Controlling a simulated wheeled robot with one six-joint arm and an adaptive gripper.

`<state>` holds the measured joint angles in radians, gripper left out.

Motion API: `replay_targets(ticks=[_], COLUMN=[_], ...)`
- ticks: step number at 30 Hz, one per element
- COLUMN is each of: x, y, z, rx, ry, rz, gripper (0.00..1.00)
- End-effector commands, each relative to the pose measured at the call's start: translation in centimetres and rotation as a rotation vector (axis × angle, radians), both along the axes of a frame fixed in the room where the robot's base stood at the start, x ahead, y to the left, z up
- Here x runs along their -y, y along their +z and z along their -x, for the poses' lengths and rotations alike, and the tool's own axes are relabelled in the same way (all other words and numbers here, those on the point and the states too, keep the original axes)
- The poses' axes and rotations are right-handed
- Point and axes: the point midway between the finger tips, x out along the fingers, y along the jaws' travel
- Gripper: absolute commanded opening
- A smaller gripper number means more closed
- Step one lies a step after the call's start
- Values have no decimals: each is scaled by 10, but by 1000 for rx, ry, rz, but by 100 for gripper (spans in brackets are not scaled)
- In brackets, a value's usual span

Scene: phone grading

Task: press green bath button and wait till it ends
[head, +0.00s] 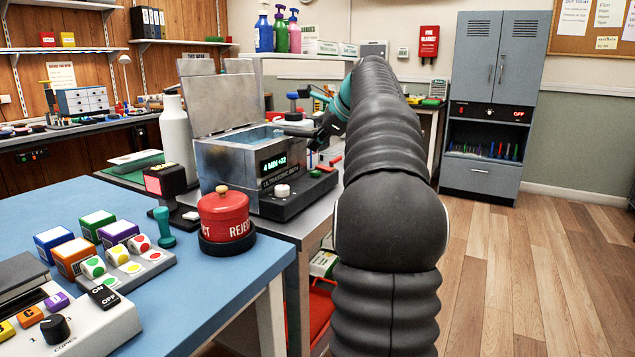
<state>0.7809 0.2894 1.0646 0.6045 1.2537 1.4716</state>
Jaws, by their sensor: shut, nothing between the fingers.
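The metal ultrasonic bath (225,158) stands on a bench left of my arm, its lid (217,102) raised and liquid showing inside. Its front display (274,163) is lit in green and seems to read "4 MIN" with more characters. A white knob (283,190) sits on the dark base below the display. A small green spot (315,173) shows at the base's right end; I cannot tell whether it is the green button. My gripper (287,130) is shut and empty, above the bath's right rim by the picture; its tips are small and partly blend with the background.
Colored boxes and a switch panel (85,325) crowd the blue table (215,310). A grey cabinet (490,100) stands behind; the wooden floor at right is clear.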

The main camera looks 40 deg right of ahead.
Motion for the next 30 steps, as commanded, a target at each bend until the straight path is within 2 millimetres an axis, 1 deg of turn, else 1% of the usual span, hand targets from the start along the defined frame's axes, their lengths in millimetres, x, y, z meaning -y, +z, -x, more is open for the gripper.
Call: replay_targets(ticks=[1,10,15,30], x=[0,-1,0,0], y=[-12,-34,-37,-37], z=[0,0,0,0], rx=[0,-1,0,-1], ry=[0,2,1,1], rz=[0,-1,-1,0], gripper=[0,0,0,0])
